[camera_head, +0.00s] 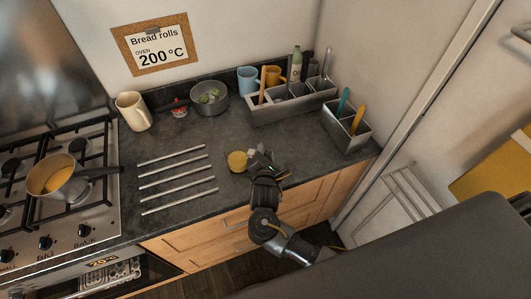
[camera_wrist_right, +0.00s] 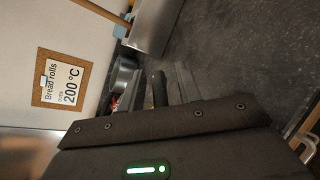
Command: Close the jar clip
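A small round yellow-topped item (camera_head: 237,161) stands on the dark counter, just left of my right gripper (camera_head: 262,162). It may be the jar; no clip can be made out on it. A small item with red on it (camera_head: 180,109) sits near the wall, left of the metal bowl; its shape is too small to tell. My right gripper is low over the counter's front part, close beside the yellow-topped item. My left gripper is not in view.
A metal bowl (camera_head: 210,98), a cream jug (camera_head: 133,112) and a blue cup (camera_head: 247,79) stand along the back. Grey bins (camera_head: 290,105) with utensils are at the right. Metal bars (camera_head: 175,170) lie left of the gripper, beside a stove with a pan (camera_head: 55,177).

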